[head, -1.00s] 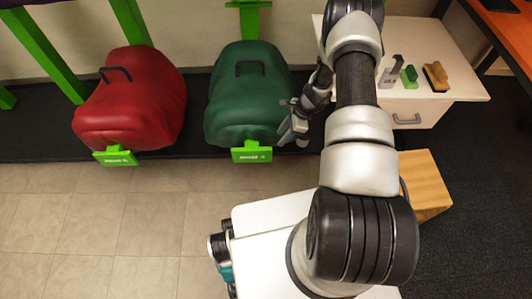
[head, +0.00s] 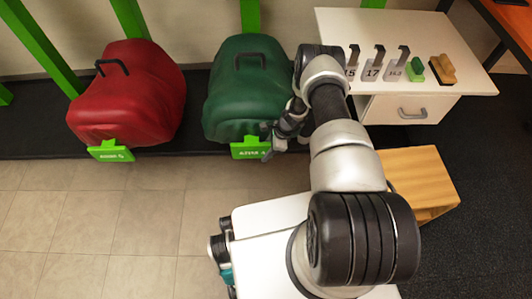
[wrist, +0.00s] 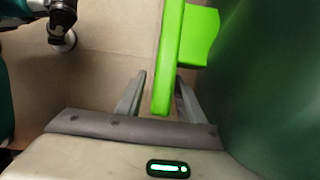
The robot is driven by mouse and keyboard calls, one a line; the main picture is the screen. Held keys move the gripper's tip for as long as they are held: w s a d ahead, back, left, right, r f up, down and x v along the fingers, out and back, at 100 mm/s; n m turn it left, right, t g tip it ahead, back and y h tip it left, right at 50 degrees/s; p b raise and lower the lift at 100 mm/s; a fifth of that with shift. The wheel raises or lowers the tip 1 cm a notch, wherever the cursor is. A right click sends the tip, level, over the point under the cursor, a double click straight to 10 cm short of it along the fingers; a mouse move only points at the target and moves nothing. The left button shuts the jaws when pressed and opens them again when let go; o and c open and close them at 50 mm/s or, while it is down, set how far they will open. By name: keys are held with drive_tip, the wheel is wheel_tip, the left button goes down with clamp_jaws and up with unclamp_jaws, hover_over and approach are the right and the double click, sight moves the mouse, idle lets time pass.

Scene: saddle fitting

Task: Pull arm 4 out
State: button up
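The green saddle (head: 243,85) sits on its rack arm in the middle of the head view. The arm's bright green end plate (head: 251,151) sticks out below the saddle's front; its label seems to end in 4. My gripper (head: 271,143) is at the right part of this plate. In the wrist view the plate (wrist: 169,60) shows edge-on, with its near end between the two fingers of my gripper (wrist: 157,98). The fingers are apart, with a visible gap on the left side. Whether the right finger touches the plate, I cannot tell.
A red saddle (head: 128,95) with its own green plate (head: 110,151) is to the left. A white cabinet (head: 440,88) at the right carries several numbered grey pieces, a green piece (head: 415,68) and a wooden brush-like block (head: 442,69). A wooden box (head: 420,180) stands below it. The tiled floor at left is clear.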

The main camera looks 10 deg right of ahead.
clamp_jaws()
idle(0.3)
